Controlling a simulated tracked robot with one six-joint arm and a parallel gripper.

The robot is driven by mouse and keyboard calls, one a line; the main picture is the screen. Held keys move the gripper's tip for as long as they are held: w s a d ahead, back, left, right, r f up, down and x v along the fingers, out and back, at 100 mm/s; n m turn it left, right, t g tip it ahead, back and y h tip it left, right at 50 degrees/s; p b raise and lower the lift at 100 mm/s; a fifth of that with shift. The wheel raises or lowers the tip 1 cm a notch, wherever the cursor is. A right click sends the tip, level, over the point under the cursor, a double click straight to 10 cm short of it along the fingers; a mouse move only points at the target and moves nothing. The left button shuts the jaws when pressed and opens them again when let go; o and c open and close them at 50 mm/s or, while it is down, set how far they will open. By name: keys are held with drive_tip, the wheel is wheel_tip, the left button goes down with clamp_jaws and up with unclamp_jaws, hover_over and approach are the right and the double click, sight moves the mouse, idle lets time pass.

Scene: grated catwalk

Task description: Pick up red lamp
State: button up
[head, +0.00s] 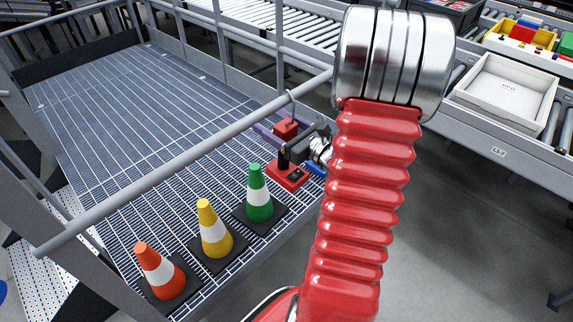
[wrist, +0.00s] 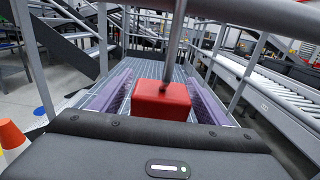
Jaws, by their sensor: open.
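In the wrist view the red top block (wrist: 162,101) sits between the two pads of my gripper (wrist: 160,92), with a gap visible on both sides. The post and base are hidden there by the dark gripper body.
Green (head: 259,193), yellow (head: 214,232) and orange (head: 160,270) cones stand in a row on the deck. The handrail (head: 190,160) crosses close to the lamp and my arm. A white tray (head: 505,90) sits on the right conveyor. The deck behind is clear.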

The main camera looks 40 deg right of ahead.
drive_tip(key=shift+c, duration=0.6)
clamp_jaws()
idle(0.4)
